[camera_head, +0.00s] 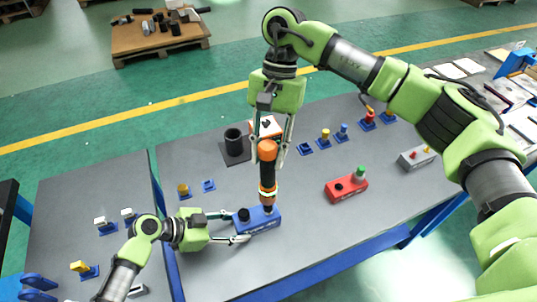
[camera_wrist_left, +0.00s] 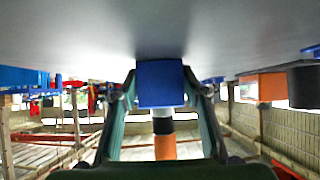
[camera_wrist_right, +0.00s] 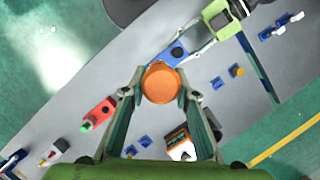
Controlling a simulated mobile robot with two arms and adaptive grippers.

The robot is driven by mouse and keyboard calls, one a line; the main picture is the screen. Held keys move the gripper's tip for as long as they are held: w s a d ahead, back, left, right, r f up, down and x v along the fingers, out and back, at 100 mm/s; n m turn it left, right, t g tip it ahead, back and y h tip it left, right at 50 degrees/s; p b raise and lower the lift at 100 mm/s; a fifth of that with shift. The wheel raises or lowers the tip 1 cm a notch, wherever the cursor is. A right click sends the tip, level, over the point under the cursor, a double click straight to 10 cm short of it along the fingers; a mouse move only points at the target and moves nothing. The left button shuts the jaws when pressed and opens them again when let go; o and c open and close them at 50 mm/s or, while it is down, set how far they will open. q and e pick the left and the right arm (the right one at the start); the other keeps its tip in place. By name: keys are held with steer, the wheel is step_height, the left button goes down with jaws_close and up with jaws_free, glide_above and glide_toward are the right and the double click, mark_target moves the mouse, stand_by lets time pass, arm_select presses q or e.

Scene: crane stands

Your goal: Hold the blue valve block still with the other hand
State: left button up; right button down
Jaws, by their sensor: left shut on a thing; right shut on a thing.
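The blue valve block (camera_head: 264,222) lies on the grey table, with a black knob on its left end. My left gripper (camera_head: 241,226) is shut on the block's left end. In the left wrist view the block (camera_wrist_left: 160,82) sits between the fingers. My right gripper (camera_head: 270,150) points down and is shut on a black tool with an orange cap (camera_head: 267,150). The tool stands upright, its lower end at the right part of the block. In the right wrist view the orange cap (camera_wrist_right: 161,82) hides the tool's tip and part of the block (camera_wrist_right: 174,54).
A red block (camera_head: 346,188) with a green knob stands to the right, and a grey block (camera_head: 416,157) farther right. A black cup (camera_head: 234,143) and an orange-and-white box (camera_head: 263,127) stand behind. Several small blue holders line the back. The table front is clear.

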mark_target(268, 144)
steer(key=shift+r, duration=1.95)
arm_select(q)
steer(key=o, duration=1.4)
steer(key=v, duration=1.2)
